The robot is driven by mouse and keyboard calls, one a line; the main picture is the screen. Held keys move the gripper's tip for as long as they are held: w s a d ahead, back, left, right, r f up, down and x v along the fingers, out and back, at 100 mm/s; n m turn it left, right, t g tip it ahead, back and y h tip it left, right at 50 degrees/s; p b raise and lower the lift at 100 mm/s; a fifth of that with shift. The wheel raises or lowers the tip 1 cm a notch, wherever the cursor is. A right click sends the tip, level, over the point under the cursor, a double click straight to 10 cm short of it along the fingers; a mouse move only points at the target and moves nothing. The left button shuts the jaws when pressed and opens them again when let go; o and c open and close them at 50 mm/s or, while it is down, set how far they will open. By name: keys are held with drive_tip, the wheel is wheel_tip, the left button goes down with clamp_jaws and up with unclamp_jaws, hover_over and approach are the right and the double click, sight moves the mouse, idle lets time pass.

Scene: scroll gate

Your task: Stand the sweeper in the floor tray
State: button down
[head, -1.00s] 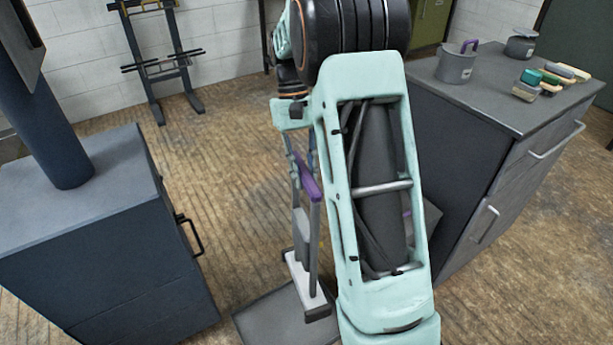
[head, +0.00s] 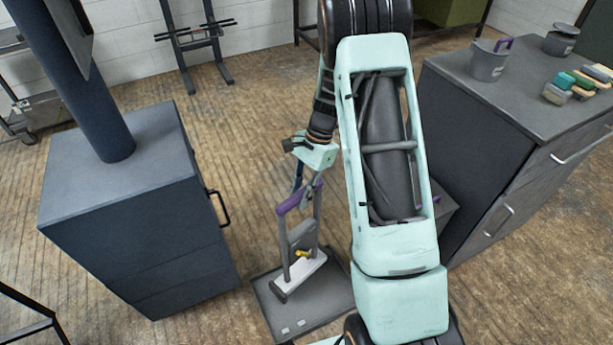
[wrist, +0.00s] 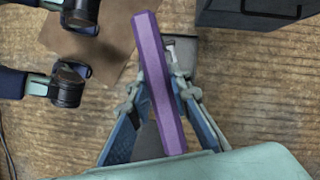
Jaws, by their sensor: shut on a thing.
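The sweeper has a purple handle bar (head: 291,203), grey uprights and a pale, dark-ended base (head: 303,271) with a yellow part above it. It stands about upright in the head view. My gripper (head: 306,189) is shut on the purple handle, which also shows between the blue fingers in the wrist view (wrist: 160,90). The dark grey floor tray (head: 318,310) lies on the floor below. The sweeper's base overlaps the tray in the head view; I cannot tell whether it touches it. My arm hides the tray's right side.
A dark blue cabinet (head: 130,210) with a post stands at left, a grey cabinet (head: 520,110) at right. On the right one are a grey pot (head: 488,62), a lidded pot (head: 561,40) and several coloured blocks (head: 578,82). Wooden floor between the cabinets is partly clear.

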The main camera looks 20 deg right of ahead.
drive_tip(key=f+m, duration=0.1)
drive_tip(key=f+m+t+p, duration=0.1)
drive_tip(key=m, duration=0.1)
drive_tip(key=shift+s+m+y, duration=0.2)
drive_tip(key=shift+m+y, duration=0.1)
drive_tip(key=shift+f+b, duration=3.25)
drive_tip(key=shift+f, duration=1.7)
drive_tip(key=c, duration=1.7)
unclamp_jaws()
drive_tip(key=shift+s, duration=0.1)
drive_tip(key=shift+d+f, duration=0.1)
